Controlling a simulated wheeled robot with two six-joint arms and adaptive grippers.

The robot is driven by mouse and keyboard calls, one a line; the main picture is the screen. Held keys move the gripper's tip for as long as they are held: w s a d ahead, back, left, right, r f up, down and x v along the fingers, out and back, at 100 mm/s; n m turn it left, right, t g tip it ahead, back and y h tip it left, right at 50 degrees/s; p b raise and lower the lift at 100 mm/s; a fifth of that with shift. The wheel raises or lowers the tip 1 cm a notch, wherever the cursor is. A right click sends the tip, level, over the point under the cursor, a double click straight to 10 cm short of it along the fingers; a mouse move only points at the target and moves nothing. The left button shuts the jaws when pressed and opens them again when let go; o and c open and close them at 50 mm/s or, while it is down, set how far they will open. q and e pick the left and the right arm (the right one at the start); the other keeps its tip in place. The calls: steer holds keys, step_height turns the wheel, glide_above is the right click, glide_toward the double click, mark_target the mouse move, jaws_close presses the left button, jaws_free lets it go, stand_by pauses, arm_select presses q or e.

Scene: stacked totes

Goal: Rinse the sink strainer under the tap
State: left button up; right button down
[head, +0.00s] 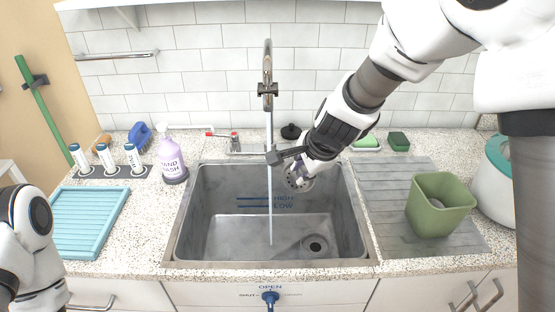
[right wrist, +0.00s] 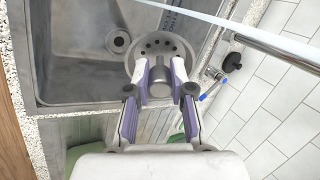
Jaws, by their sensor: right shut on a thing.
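The sink strainer (head: 299,182) is a round grey metal disc with holes, held above the right part of the sink (head: 215,222). My right gripper (right wrist: 161,78) is shut on its central knob, and the holed disc also shows in the right wrist view (right wrist: 151,42). The tap (head: 267,75) is running, and a thin water stream (head: 270,215) falls straight into the sink. In the head view the strainer is just right of the stream and looks apart from it. My left arm is at the lower left; its gripper is out of view.
A blue lever (head: 270,297) sits below the sink front, under the word OPEN. A green square container (head: 440,205) stands on the ribbed drainboard at right. A hand wash bottle (head: 172,157) stands left of the sink, near a teal rack (head: 90,215).

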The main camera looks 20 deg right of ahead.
stand_by(0.4)
steer(key=s+r+p, duration=0.2)
steer(key=s+r, duration=0.2)
steer(key=s, duration=0.1)
steer(key=shift+d, duration=0.45)
